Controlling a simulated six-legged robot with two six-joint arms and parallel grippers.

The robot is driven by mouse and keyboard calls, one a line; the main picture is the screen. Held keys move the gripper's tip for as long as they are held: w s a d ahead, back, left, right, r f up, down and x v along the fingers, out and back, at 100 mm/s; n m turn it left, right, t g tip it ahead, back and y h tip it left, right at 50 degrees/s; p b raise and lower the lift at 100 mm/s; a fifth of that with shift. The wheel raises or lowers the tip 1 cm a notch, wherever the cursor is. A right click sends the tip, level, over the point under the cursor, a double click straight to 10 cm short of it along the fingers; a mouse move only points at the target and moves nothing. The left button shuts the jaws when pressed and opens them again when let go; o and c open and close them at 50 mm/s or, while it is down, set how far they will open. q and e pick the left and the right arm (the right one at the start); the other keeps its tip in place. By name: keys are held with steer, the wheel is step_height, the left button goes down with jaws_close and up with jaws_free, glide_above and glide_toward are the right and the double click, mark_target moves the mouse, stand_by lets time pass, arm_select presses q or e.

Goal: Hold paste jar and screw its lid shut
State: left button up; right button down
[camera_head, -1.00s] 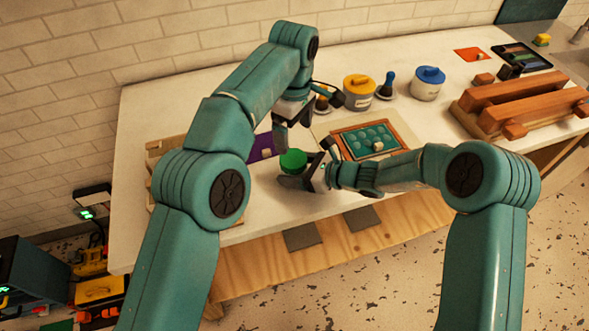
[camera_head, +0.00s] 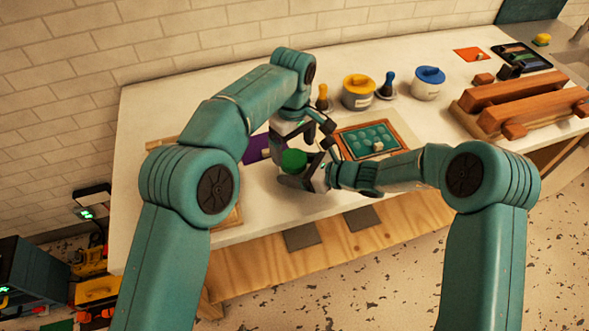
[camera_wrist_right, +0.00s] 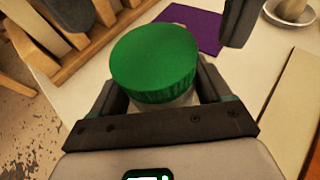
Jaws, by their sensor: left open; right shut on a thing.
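The paste jar (camera_wrist_right: 178,101) is pale and mostly hidden under its green lid (camera_wrist_right: 155,62). The lid sits on top of the jar, looking level; I cannot tell how tight it is. In the head view the green lid (camera_head: 294,160) shows near the table's front left. My right gripper (camera_wrist_right: 160,100) is shut on the jar, with a finger on each side below the lid. My left gripper (camera_head: 302,138) is open, just behind and above the lid. One dark finger of it shows at the upper right of the wrist view, apart from the lid.
A purple sheet (camera_head: 255,149) lies behind the jar. A wooden rack (camera_wrist_right: 80,45) stands to the left. A framed green plate (camera_head: 368,140), a yellow-lidded jar (camera_head: 358,97), a blue-lidded jar (camera_head: 428,88) and small handled tools stand to the right. Wooden beams (camera_head: 515,95) lie farther right.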

arm_select(q)
steer(key=shift+f, duration=1.45)
steer(key=c, duration=1.1)
steer(key=shift+o, duration=0.2)
steer(key=m, duration=0.6)
steer(key=shift+m, duration=0.4)
steer(key=o, duration=1.2)
steer(key=shift+c, duration=0.2)
steer(key=shift+d, duration=0.15)
steer(key=shift+r, duration=0.1)
